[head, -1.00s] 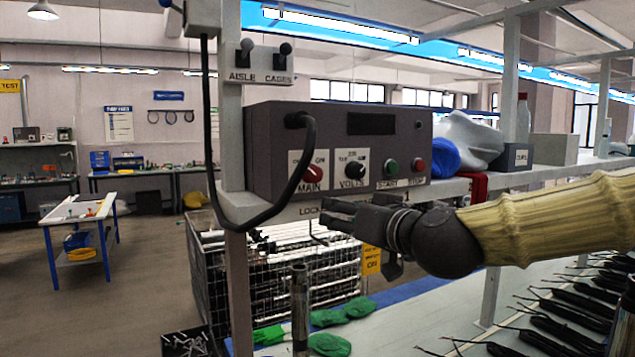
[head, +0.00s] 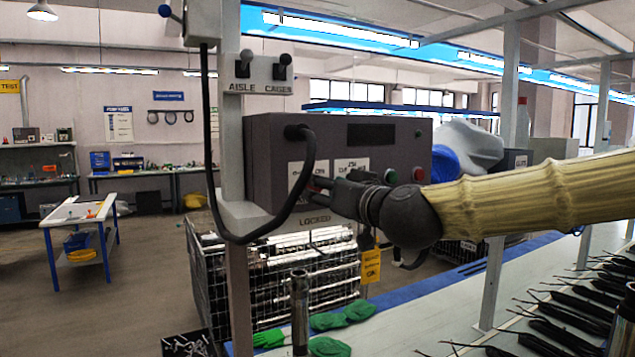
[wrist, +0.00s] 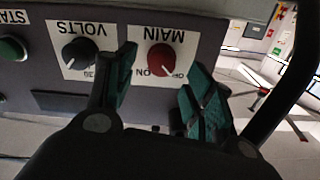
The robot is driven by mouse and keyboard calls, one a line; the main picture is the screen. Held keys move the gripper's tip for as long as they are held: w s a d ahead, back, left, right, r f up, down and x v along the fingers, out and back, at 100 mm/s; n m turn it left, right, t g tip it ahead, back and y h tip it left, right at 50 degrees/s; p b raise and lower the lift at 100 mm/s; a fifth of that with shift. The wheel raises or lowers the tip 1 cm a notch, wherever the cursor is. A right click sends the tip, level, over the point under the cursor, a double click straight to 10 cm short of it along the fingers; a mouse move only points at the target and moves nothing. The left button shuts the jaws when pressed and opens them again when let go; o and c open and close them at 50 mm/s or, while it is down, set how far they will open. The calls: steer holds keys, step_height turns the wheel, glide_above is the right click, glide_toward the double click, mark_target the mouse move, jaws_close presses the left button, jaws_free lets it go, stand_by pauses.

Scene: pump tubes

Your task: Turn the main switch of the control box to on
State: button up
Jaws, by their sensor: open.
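The grey control box (head: 425,150) sits on a shelf in the head view. In the wrist view, upside down, the red main switch knob (wrist: 162,60) sits on a white plate marked MAIN. My gripper (wrist: 161,82) is open, with one green-padded finger on each side of the knob; contact is not visible. In the head view my gripper (head: 322,190) is at the lower front of the box and hides most of the knob. The black VOLTS knob (wrist: 78,53) is beside the left finger.
A thick black cable (head: 309,165) loops from the box front, close to my gripper; it also shows at the wrist view's right (wrist: 293,70). The green start button (head: 391,176) and red stop button (head: 419,174) are to the right. A wire cage (head: 270,275) stands below.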

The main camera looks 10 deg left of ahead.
steer(key=shift+p+x, duration=0.55)
steer(key=shift+x, duration=1.4)
steer(key=c, duration=1)
